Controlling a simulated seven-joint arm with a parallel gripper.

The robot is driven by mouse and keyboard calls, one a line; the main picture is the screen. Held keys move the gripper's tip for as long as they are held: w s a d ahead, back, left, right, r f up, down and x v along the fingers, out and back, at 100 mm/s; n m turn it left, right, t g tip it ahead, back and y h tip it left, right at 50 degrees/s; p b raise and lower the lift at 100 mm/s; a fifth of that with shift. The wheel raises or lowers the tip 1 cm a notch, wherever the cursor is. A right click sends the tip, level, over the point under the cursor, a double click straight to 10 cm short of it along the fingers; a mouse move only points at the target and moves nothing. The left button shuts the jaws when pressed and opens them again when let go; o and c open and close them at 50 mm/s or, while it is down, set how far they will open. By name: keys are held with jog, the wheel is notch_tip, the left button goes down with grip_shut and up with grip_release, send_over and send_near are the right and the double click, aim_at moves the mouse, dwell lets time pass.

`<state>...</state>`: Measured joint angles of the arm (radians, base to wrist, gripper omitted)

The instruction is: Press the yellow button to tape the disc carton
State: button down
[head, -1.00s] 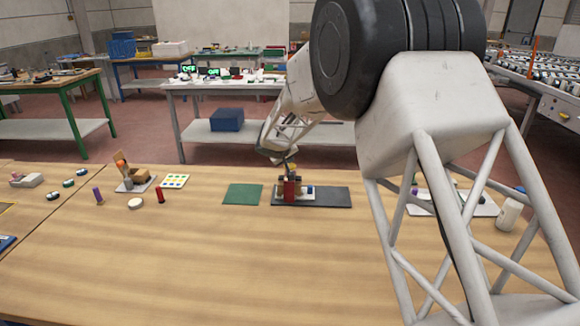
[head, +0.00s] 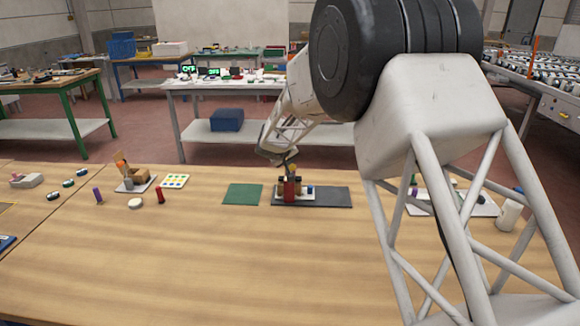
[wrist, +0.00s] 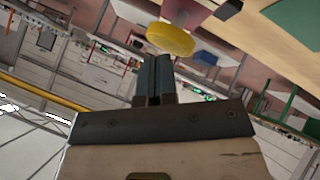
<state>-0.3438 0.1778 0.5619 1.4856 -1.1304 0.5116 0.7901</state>
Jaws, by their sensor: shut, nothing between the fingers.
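The button is not clear there. A brown carton-like box (head: 141,176) sits on a grey plate at the left; I cannot tell if it is the disc carton.
A green mat (head: 242,194) lies left of the station. A red cylinder (head: 161,196), a white round piece (head: 135,203) and a card with coloured dots (head: 174,181) are farther left. A white bottle (head: 508,215) stands at the right. The front of the table is clear.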

jog(key=shift+f, duration=0.5)
dwell(0.7)
jog(key=shift+r, duration=1.15)
jog(key=shift+r, duration=0.1)
jog(key=shift+r, duration=2.45)
